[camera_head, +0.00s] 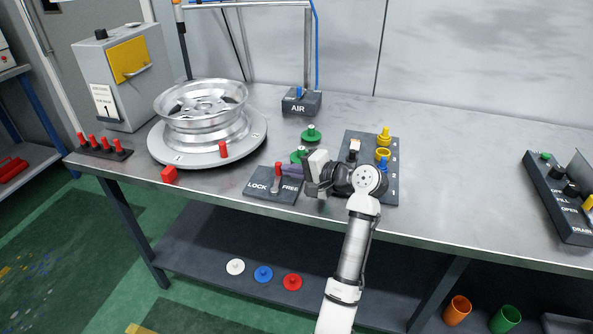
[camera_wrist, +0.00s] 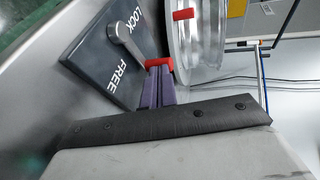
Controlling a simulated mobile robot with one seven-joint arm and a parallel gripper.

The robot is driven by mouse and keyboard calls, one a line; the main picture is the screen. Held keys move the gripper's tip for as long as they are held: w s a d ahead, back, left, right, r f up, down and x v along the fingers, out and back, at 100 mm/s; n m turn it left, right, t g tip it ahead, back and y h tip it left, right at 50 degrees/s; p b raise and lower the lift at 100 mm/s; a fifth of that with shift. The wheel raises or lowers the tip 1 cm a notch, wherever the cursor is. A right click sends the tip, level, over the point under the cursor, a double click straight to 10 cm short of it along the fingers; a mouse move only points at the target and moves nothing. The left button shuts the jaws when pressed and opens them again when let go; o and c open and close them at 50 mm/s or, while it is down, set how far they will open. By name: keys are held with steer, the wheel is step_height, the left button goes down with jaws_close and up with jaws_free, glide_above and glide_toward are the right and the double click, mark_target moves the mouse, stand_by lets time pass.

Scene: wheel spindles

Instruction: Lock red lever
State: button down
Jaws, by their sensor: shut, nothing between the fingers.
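The red lever (camera_head: 277,168) stands on a dark plate (camera_head: 262,196) marked LOCK on the left and FREE on the right. It has a grey arm and a red grip, and points away from the table's front edge, between the two words. In the wrist view, the red grip (camera_wrist: 159,63) is at the tips of my gripper's purple fingers (camera_wrist: 159,76). My gripper (camera_head: 286,171) is shut and empty, just right of the grip on the FREE side. I cannot tell whether it touches the grip.
A wheel rim (camera_head: 203,112) sits on a round plate (camera_head: 159,156) behind left, with a red clamp (camera_head: 223,150) near it. Green knobbed pieces (camera_head: 311,134) and the AIR box (camera_head: 301,104) stand behind. A numbered peg board (camera_head: 391,170) is right.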

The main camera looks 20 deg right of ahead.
mark_target(280, 164)
steer(key=shift+w+a+p, duration=0.7)
steer(key=shift+w+p, duration=0.25)
steer(key=shift+p, duration=0.15)
steer(key=shift+w+a+n+g+y, duration=0.2)
steer(key=shift+w+n+g+y, duration=0.05)
steer(key=shift+n+g+y, duration=0.4)
steer(key=shift+w+a+p, duration=0.1)
steer(key=shift+a+p, duration=0.2)
steer(key=shift+p, duration=0.15)
steer(key=shift+f, duration=0.1)
steer(key=b+v, duration=0.3)
steer(key=v, duration=1)
steer(key=shift+s+d, duration=0.2)
steer(key=shift+d, duration=0.1)
